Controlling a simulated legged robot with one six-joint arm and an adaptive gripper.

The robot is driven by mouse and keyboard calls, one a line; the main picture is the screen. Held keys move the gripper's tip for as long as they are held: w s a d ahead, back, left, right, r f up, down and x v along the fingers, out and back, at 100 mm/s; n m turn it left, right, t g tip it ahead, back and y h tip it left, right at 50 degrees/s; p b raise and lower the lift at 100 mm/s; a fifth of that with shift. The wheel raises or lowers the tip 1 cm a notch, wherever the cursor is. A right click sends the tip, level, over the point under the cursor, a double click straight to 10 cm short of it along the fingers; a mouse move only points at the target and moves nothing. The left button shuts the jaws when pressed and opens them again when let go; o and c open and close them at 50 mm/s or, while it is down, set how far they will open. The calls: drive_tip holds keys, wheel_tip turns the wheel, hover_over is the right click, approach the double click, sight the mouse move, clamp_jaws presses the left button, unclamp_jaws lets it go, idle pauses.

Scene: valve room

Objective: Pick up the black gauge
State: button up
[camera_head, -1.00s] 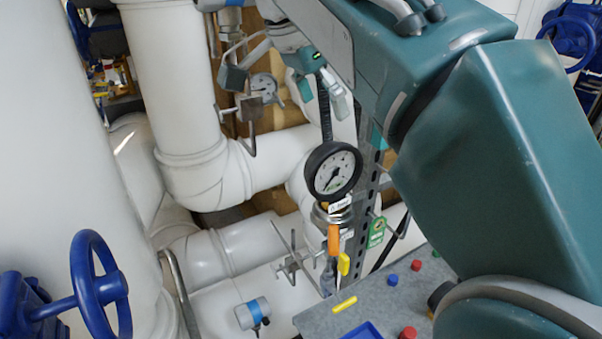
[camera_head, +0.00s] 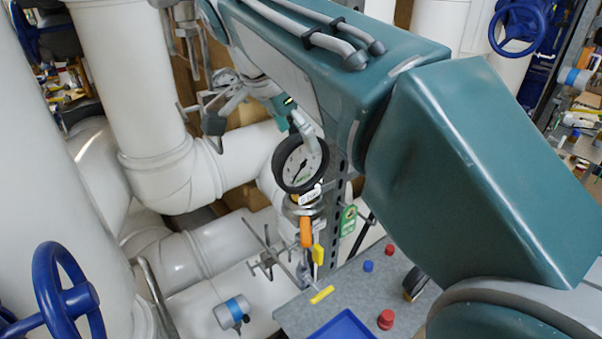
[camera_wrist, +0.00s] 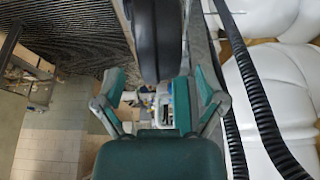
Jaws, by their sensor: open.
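The black gauge (camera_head: 291,169) has a thick black rim and a white dial. It stands upright, slightly tilted, above a metal fitting near the middle of the head view. My gripper (camera_head: 303,128) is at the gauge's upper edge, with a grey finger overlapping the dial's upper right. The other finger is hard to make out there. In the wrist view my gripper (camera_wrist: 158,88) has its two fingers spread wide. The gauge's black rim (camera_wrist: 157,40) shows edge-on beyond and between them. I cannot tell whether a finger touches it.
A grey bench top (camera_head: 355,287) holds a blue tray (camera_head: 345,327), a red cap (camera_head: 386,319) and a blue cap (camera_head: 368,266). An orange handle (camera_head: 306,232) is below the gauge. White pipes (camera_head: 165,165) and a perforated metal post (camera_head: 334,190) stand close by.

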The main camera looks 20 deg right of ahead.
drive_tip(key=shift+x, duration=1.25)
drive_tip(key=shift+r, duration=0.1)
drive_tip(key=c, duration=1.1)
drive_tip(key=shift+r, duration=0.45)
drive_tip(key=v, duration=0.2)
drive_tip(key=shift+r, duration=0.4)
drive_tip(key=s+a, duration=0.2)
drive_tip(key=a, duration=0.6)
drive_tip(key=s+a, duration=0.3)
drive_tip(key=a, duration=0.5)
drive_tip(key=shift+a, duration=0.35)
